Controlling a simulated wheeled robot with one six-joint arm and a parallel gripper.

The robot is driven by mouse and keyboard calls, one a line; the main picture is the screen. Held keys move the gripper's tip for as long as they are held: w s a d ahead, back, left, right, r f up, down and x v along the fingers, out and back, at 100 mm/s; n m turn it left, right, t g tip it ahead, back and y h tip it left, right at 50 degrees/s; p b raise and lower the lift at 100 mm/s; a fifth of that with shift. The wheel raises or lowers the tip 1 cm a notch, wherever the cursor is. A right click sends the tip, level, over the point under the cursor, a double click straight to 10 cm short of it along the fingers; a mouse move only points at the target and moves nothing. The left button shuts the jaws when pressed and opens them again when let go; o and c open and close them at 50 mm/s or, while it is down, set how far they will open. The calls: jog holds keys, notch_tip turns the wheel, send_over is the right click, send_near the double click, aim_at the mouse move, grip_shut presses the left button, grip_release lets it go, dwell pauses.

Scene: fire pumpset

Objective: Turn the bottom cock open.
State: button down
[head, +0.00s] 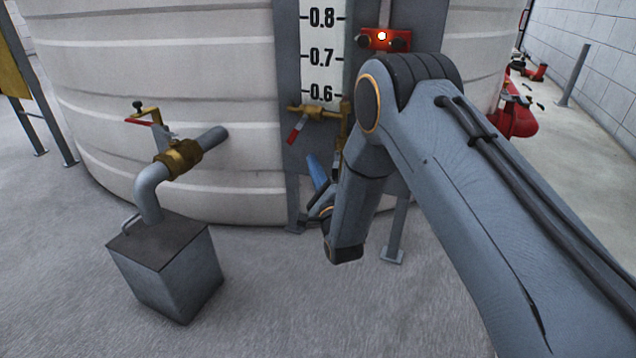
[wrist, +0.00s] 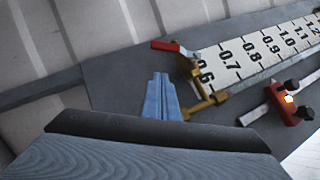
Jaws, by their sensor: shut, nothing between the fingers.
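The bottom cock (head: 312,110) is a brass fitting at the foot of the level gauge, just below the 0.6 mark. Its red lever (head: 297,132) slants down and to the left in the head view. In the wrist view the cock (wrist: 194,74) is above and right of my fingers, and its red lever (wrist: 168,46) points left. My gripper (head: 313,157) is below the lever, with its blue fingers together and empty. The fingers also show in the wrist view (wrist: 160,78), apart from the lever in that picture. My arm hides part of the brass fitting's right side.
A white gauge board (head: 322,55) stands against the large pale tank (head: 180,70). A red box with a lit lamp (head: 383,39) is to the right. At left, a brass valve (head: 180,158) and pipe stand over a grey box (head: 165,265).

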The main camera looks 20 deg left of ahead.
aim_at(297, 130)
jog(key=shift+w+a+r+b, duration=0.3)
jog(key=shift+a+r+b, duration=0.15)
jog(key=shift+a, duration=0.35)
jog(key=shift+w+a+r+b, duration=0.4)
jog(key=shift+a+r, duration=0.1)
jog(key=shift+a, duration=0.25)
jog(key=shift+w+a+r+b, duration=0.25)
jog(key=shift+a+r+b, duration=0.2)
jog(key=shift+a, duration=0.35)
jog(key=shift+a+m, duration=0.25)
jog(key=shift+m, duration=0.05)
